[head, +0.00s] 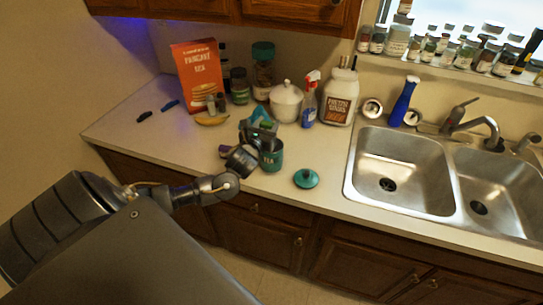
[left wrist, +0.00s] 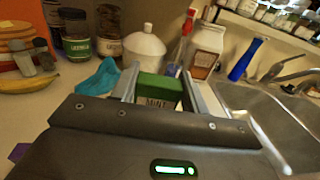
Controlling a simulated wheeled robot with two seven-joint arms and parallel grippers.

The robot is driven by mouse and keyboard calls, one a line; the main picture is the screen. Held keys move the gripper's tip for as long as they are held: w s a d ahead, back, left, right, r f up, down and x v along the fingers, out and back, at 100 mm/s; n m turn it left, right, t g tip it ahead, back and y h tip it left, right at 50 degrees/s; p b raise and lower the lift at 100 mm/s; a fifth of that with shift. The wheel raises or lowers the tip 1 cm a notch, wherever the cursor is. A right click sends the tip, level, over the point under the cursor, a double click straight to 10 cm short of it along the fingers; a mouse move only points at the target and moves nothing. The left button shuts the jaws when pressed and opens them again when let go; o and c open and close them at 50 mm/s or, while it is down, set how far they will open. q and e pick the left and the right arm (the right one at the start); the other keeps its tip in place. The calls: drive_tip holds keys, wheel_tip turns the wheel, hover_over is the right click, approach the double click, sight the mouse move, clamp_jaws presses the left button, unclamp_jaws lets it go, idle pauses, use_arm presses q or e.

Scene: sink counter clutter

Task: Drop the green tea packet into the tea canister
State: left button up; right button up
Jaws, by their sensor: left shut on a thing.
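My left gripper (head: 256,142) is above the teal tea canister (head: 270,160), which stands open near the counter's front edge. In the left wrist view its two fingers are shut on the green tea packet (left wrist: 158,88), a green block with a pale lettered label. The packet cannot be made out clearly in the head view. The gripper hides most of the canister's mouth, so I cannot tell whether the packet is inside the rim. The teal canister lid (head: 306,178) lies on the counter to the right. My right gripper is not in view.
A teal cloth (head: 262,118), a banana (head: 212,120) and a white lidded jar (head: 286,102) are behind the gripper. A spray bottle (head: 309,105) and a big labelled jar (head: 340,97) stand farther right. The double sink (head: 400,165) is at right. The left counter is mostly clear.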

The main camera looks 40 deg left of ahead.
use_arm(q)
drive_tip(key=shift+r, duration=0.1)
drive_tip(key=o, duration=1)
drive_tip(key=shift+o, duration=0.2)
drive_tip(key=shift+s+d, duration=0.1)
drive_tip(key=shift+s, duration=0.15)
drive_tip(key=b+v, duration=0.3)
drive_tip(key=v, duration=0.7)
drive_tip(key=shift+s, duration=0.15)
